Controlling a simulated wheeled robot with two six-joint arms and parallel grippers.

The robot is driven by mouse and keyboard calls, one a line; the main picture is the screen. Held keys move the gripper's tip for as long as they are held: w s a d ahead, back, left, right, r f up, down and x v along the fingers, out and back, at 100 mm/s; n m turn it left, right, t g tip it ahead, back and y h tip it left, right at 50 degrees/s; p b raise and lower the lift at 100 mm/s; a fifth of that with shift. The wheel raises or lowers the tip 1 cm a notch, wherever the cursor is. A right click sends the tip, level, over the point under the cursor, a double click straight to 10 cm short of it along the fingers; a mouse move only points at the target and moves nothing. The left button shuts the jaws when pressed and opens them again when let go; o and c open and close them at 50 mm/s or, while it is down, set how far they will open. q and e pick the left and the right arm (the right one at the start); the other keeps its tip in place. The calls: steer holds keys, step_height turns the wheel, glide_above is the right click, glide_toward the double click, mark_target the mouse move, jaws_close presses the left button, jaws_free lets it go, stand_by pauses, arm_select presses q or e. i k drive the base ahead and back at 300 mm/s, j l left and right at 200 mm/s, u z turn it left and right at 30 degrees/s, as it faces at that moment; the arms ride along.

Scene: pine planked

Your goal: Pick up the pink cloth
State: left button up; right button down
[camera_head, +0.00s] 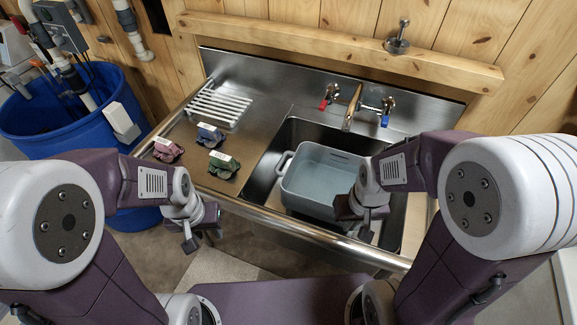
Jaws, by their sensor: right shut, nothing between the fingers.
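The pink cloth (168,151) lies crumpled on the steel counter left of the sink, near its front left edge, with a white block or tag on top. My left gripper (202,236) hangs in front of the counter's front rail, below and to the right of the pink cloth and apart from it. Its fingers are too small and dark to tell whether they are open. My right gripper (357,223) is shut and empty, over the right part of the grey tub in the sink, hiding part of it.
A blue cloth (210,135) and a green cloth (222,165) lie right of the pink one. A white rack (219,104) stands behind. The grey tub (315,176) sits in the sink (285,137). A metal rail (290,226) edges the counter; a blue bin (55,128) stands left.

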mark_target(165, 149)
steer(key=i+j+z, duration=0.25)
steer(key=j, duration=0.25)
steer(key=j+z, duration=0.2)
steer(key=j, duration=0.3)
steer(key=j+z, duration=0.25)
steer(key=j, duration=0.3)
